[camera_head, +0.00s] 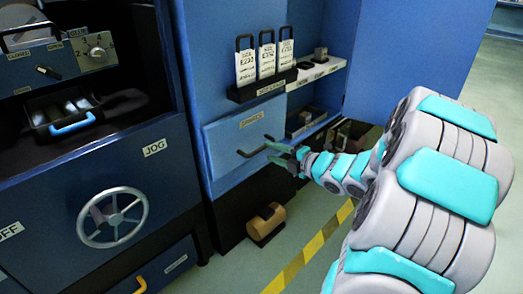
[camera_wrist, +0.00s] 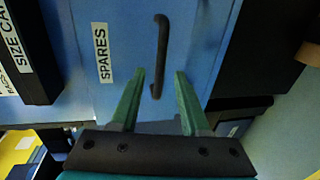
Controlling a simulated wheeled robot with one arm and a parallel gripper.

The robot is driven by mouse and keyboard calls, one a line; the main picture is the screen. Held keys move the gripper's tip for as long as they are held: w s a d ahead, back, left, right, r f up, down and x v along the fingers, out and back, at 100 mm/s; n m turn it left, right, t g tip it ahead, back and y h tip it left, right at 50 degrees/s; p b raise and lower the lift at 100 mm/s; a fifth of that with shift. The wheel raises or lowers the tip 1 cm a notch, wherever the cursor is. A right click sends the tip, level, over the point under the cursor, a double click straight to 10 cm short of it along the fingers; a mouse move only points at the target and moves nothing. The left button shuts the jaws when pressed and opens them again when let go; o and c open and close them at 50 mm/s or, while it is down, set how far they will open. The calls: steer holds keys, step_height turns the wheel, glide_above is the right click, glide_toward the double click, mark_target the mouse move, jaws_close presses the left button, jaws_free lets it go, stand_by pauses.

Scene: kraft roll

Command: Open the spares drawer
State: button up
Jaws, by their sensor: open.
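The spares drawer (camera_head: 226,138) is a blue front with a white SPARES label and a dark bar handle (camera_head: 252,151). It looks closed in the head view. My gripper (camera_head: 275,150) is at the right end of the handle there. In the wrist view the drawer front (camera_wrist: 125,50) fills the middle, with the handle (camera_wrist: 158,60) running up and down the picture. My gripper (camera_wrist: 158,80) is open, its two green fingers on either side of the handle's lower end. I cannot tell whether the fingers touch the handle.
Above the drawer is a dark rack (camera_head: 262,86) of tagged cards. An open blue door (camera_head: 412,45) stands at the right, beside shelves (camera_head: 318,72). A handwheel (camera_head: 112,217) protrudes at the left.

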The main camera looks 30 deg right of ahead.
mark_target(263, 149)
steer(key=shift+x, duration=2.65)
jaws_close()
steer(key=shift+f, duration=0.1)
